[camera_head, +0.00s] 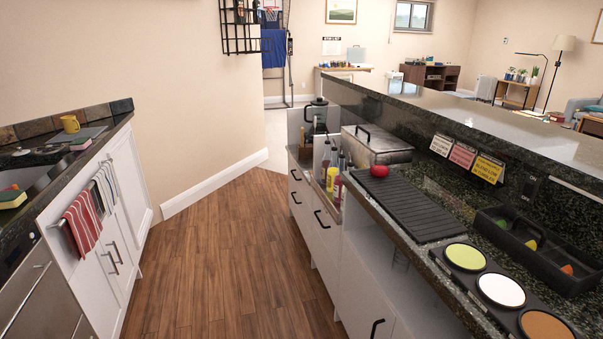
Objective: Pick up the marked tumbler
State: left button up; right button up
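A small clear glass (400,259), possibly a tumbler, stands in the open white shelf under the right counter. Its upper part is partly hidden by the counter's edge, and it is too small and dim to show any marking. I see no other thing that is clearly a tumbler. Neither of my grippers is in view.
The right counter holds a black ribbed mat (408,205), a red round item (379,171), a black caddy (540,262) and several round coloured containers (501,291). Bottles (333,178) stand further back. The wooden floor (235,255) between is clear.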

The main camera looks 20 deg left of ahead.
aim_at(379, 162)
jog(key=u, duration=1.25)
jog(key=i, duration=4.35)
jog(key=z, duration=2.5)
